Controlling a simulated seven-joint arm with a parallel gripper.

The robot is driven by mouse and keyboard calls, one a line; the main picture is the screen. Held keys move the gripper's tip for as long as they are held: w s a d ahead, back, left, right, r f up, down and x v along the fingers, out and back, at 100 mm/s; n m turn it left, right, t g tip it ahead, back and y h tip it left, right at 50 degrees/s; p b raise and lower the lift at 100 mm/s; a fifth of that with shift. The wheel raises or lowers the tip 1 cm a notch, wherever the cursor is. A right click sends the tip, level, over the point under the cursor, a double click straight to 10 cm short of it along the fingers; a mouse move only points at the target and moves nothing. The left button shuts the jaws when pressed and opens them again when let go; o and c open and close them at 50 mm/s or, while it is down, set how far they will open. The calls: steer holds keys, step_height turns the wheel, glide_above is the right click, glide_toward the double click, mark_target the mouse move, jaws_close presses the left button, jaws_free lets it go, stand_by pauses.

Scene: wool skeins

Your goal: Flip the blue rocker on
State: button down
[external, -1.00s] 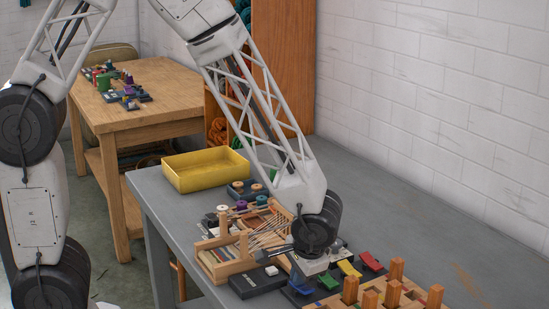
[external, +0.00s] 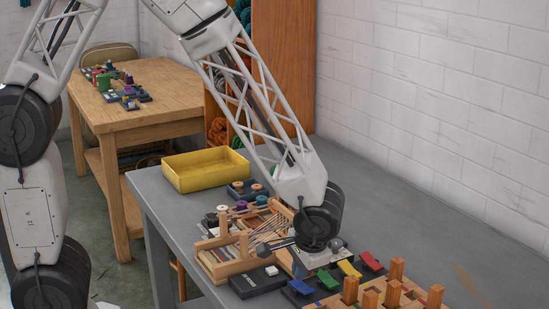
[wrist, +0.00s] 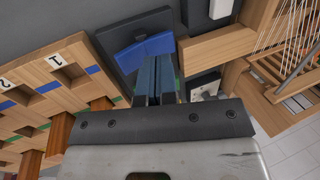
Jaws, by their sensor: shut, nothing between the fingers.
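The blue rocker (wrist: 146,47) sits on a dark plate in the wrist view, with two faces meeting at a crease. It also shows in the external view (external: 298,287), at the near end of a row of coloured rockers. My gripper (wrist: 156,60) is shut and empty. Its fingertips overlap the rocker's lower edge in the wrist view; I cannot tell whether they touch it. The fingers hide part of the plate. In the external view my gripper's hand is above the rocker row, and its fingertips are hard to make out.
Green (external: 327,280), yellow (external: 349,268) and red (external: 371,260) rockers stand close by. A wooden peg board (external: 436,296) is to the right. A wooden loom frame (external: 238,266) and a dark box with a white button (external: 271,271) are to the left. The table's back right is clear.

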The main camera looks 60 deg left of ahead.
mark_target(301, 286)
step_height(301, 286, up, 12)
steer(key=shift+r, duration=0.15)
stand_by(0.5)
stand_by(0.4)
steer(key=s+a+r+t+h, duration=0.1)
steer(key=s+a+r+h, duration=0.1)
steer(key=s+a+r, duration=0.2)
steer(key=s+a+r+t+h, duration=0.1)
steer(key=s+a+r, duration=0.4)
steer(key=s+r, duration=0.6)
steer(key=shift+s+a+r+t+h, duration=0.3)
steer(key=shift+s+h, duration=0.1)
steer(key=shift+s, duration=3.05)
stand_by(1.5)
